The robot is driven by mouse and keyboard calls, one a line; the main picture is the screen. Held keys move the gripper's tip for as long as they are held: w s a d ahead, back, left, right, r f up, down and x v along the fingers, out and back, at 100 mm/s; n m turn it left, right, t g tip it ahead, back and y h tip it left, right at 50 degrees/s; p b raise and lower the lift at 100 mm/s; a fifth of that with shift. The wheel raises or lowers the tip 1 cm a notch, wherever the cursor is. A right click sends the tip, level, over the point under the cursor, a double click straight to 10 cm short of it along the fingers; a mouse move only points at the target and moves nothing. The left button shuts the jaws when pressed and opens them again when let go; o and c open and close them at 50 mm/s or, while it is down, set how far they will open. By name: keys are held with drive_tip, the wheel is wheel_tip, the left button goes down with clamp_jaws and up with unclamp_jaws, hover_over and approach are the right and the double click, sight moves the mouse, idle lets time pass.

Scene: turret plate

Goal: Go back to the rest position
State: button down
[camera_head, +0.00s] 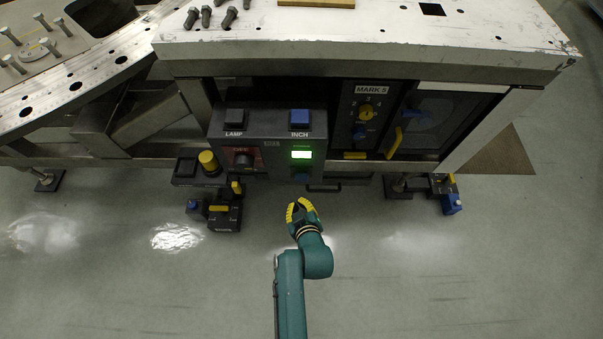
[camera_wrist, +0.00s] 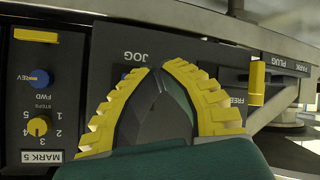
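My gripper (camera_head: 300,205) is at the end of my green arm, in front of and below the control box in the head view. In the wrist view my gripper (camera_wrist: 157,70) shows its two dark fingers with ridged yellow pads, their tips meeting. Nothing shows between them. The fingers hide part of a dark panel marked JOG (camera_wrist: 134,56). I cannot tell the exact gap between the fingertips and that panel.
The control box (camera_head: 262,125) has LAMP and INCH buttons and a lit green display (camera_head: 301,155). The MARK 5 panel (camera_head: 368,115) is right of it. A yellow lever (camera_wrist: 257,83) stands beside the fingers. Open floor (camera_head: 430,270) surrounds my arm.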

drive_tip(key=w+d+r+t+p, duration=0.15)
drive_tip(key=r+p, duration=0.25)
drive_tip(key=r, duration=1.1)
drive_tip(key=w+d+r+t+p, duration=0.1)
drive_tip(key=w+r+t+p, duration=0.25)
drive_tip(key=r, duration=1.15)
drive_tip(key=w+d+r+t+p, duration=0.15)
drive_tip(key=r+p, duration=0.25)
drive_tip(key=r, duration=1.2)
drive_tip(key=s+d+r+m+t+h+p, duration=0.1)
drive_tip(key=s+r+m+t, duration=0.1)
drive_tip(key=s+r, duration=0.5)
drive_tip(key=s+d+r+m+t+h+p, duration=0.1)
drive_tip(key=s+r+m+t, duration=0.15)
drive_tip(key=r, duration=0.85)
drive_tip(key=s+d+r+m+t+h+p, duration=0.1)
drive_tip(key=s+r+m, duration=0.1)
drive_tip(key=s+r, duration=0.55)
wheel_tip(320, 180, up, 38)
drive_tip(key=w+p, duration=0.2)
drive_tip(key=p, duration=3.6)
drive_tip(key=shift+w+d+m+g, duration=0.2)
drive_tip(key=shift+d+m+g, duration=0.05)
drive_tip(key=shift+m+g, duration=0.1)
drive_tip(key=shift+r, duration=0.1)
